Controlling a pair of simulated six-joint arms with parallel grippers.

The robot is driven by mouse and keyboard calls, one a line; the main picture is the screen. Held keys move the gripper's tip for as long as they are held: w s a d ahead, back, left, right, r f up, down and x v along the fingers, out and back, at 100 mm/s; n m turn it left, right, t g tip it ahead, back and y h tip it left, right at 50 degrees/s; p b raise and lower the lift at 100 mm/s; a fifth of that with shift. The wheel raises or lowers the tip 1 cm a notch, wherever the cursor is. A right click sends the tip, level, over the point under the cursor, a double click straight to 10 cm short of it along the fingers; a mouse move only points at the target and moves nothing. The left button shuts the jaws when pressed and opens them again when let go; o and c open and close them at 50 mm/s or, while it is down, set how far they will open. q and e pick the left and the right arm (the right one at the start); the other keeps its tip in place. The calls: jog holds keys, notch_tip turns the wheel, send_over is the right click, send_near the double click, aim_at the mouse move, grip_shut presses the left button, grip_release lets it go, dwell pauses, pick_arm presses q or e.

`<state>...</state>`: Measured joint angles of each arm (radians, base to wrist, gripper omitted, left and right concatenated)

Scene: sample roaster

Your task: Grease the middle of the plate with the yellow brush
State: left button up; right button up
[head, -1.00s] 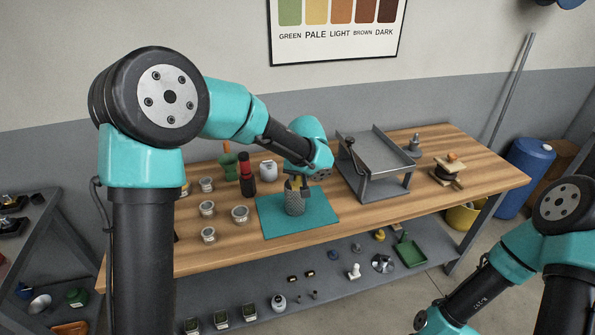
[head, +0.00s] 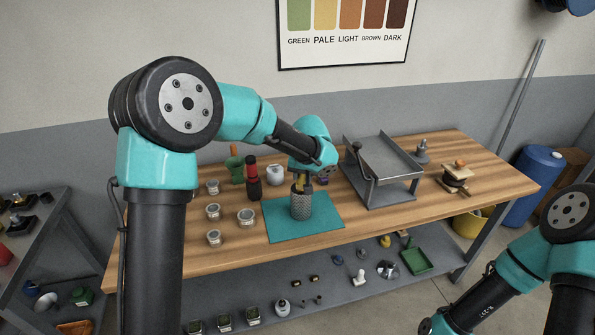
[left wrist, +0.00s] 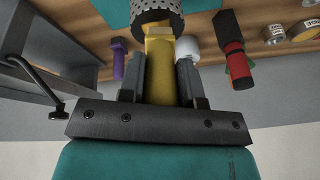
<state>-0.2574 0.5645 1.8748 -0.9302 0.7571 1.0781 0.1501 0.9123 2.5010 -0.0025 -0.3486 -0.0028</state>
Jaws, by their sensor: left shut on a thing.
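My left gripper (head: 305,177) points down over a grey perforated cup (head: 301,206) on the teal mat (head: 278,230). It is shut on the yellow brush (left wrist: 160,70), whose yellow part shows between the fingers in the left wrist view. The brush's far end runs to the mouth of the cup, which also shows in that view (left wrist: 157,10); the bristles are hidden. A grey metal plate-like tray on legs (head: 385,158) stands right of the mat; I cannot tell whether it is the plate. Only part of my right arm shows at lower right, without its gripper.
Several small tins (head: 246,217) are further left. A purple item (left wrist: 118,60) is close beside the gripper. A wooden-topped item (head: 456,177) is at right.

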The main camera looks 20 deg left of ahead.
pick_arm(q)
jog(key=v, duration=0.8)
jog(key=shift+r, duration=0.3)
jog(key=shift+a+f, duration=0.1)
dwell(0.8)
jog(key=shift+s+a+f, duration=0.1)
jog(key=shift+a+f, duration=0.1)
jog(key=shift+f, duration=0.2)
jog(key=shift+r, duration=0.5)
